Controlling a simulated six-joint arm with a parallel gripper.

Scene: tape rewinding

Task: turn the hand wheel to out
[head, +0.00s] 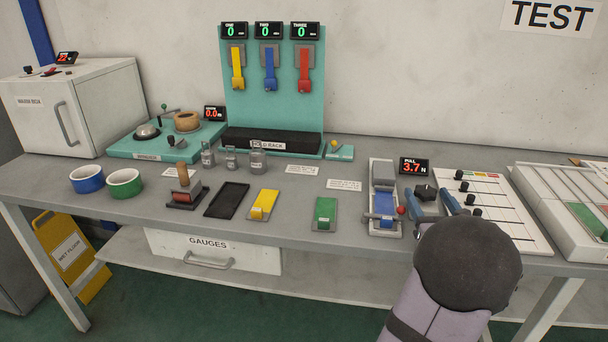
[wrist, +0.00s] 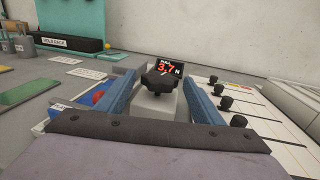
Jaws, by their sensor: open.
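The hand wheel is a black lobed knob (head: 425,191) on a grey block, at the right part of the bench. In the wrist view the knob (wrist: 159,83) is in the middle, in front of the PULL display (wrist: 167,68), which reads 3.7 N. My gripper (head: 428,194) is open, with its two blue fingers on either side of the knob. In the wrist view a gap shows between the knob and each finger of my gripper (wrist: 159,79). I cannot tell how deep the fingers reach around it. No "out" mark is readable.
Left of my gripper is a grey fixture (head: 383,172) with a blue plate and a red ball. A white slider panel (head: 500,222) with black knobs lies close on the right. A green plate (head: 325,212) lies farther left. The wall stands behind.

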